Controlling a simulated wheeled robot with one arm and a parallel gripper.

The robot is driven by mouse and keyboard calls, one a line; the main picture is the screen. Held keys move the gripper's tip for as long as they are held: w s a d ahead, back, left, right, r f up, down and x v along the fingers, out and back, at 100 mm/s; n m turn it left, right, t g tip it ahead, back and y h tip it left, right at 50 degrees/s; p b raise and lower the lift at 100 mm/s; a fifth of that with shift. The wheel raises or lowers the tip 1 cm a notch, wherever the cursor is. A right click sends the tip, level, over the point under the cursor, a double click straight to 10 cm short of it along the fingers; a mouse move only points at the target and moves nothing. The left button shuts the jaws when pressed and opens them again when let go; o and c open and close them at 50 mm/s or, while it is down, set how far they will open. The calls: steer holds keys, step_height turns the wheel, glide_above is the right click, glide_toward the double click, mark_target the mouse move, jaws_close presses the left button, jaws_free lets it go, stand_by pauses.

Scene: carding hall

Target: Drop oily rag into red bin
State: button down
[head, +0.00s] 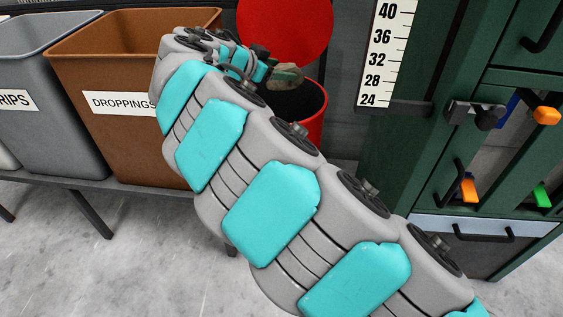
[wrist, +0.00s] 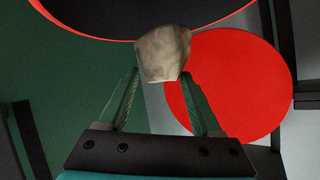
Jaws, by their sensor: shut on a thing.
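My gripper (wrist: 160,78) is shut on the oily rag (wrist: 163,50), a crumpled grey-brown cloth between its fingertips. The rag also shows in the head view (head: 288,76), small and partly behind my gripper (head: 272,72). The red bin (head: 319,118) is in the upper middle of the head view, with a dark inside; my arm hides much of its left and lower part. In the wrist view the bin's red rim (wrist: 75,31) curves along the top, and the rag overlaps its near edge. The rag appears at the bin's mouth; its exact height above the rim is unclear.
A red disc (head: 284,28) stands upright behind the bin. A brown bin (head: 110,135) labelled DROPPINGS and a grey bin (head: 60,140) are at left. A height scale (head: 386,50) and a dark green machine (head: 400,150) with coloured handles are at right. Concrete floor shows at lower left.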

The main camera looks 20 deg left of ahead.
jaws_free()
steer(key=v, duration=0.7)
steer(key=shift+s+r+b, duration=0.2)
steer(key=shift+s+b, duration=0.1)
steer(key=shift+s, duration=0.05)
